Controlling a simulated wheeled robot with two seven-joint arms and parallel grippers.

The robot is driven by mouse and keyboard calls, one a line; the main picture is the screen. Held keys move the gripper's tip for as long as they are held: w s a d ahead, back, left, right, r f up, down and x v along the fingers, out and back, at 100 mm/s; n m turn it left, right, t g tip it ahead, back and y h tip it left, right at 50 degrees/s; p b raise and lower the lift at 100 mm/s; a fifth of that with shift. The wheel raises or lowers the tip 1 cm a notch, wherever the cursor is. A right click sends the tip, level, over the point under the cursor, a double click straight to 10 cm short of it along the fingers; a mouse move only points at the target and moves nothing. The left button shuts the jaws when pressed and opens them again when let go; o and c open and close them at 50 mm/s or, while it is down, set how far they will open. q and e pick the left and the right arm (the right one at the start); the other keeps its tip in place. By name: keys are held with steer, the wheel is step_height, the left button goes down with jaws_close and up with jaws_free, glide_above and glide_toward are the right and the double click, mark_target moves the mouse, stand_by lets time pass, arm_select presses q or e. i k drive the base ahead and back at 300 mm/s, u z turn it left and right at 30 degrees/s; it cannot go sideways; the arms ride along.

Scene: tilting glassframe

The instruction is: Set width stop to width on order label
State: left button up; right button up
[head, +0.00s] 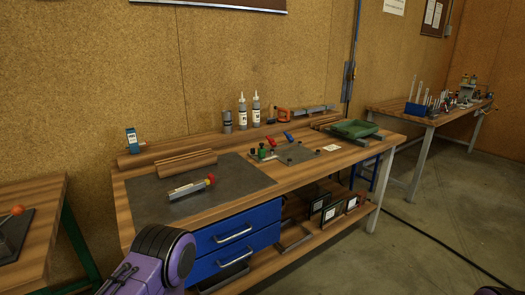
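A grey metal jig plate (297,154) lies on the right half of the workbench, with red, blue and green handles or knobs around it. Which part of it is the width stop is too small to tell. A small pale card (330,148), possibly the order label, lies at the plate's right; its writing is not readable. A purple link of my arm shows at the bottom left, and a small purple piece at the bottom right corner. Neither gripper is in view.
The workbench (230,208) has a dark mat (235,181) holding a metal tool with red and yellow ends (190,187). Blue drawers (235,240) and a shelf with frames (333,212) are below.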

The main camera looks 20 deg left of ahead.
mark_target(261, 151)
steer(key=z, duration=0.6)
steer(key=i, duration=1.1)
steer(key=u, duration=0.05)
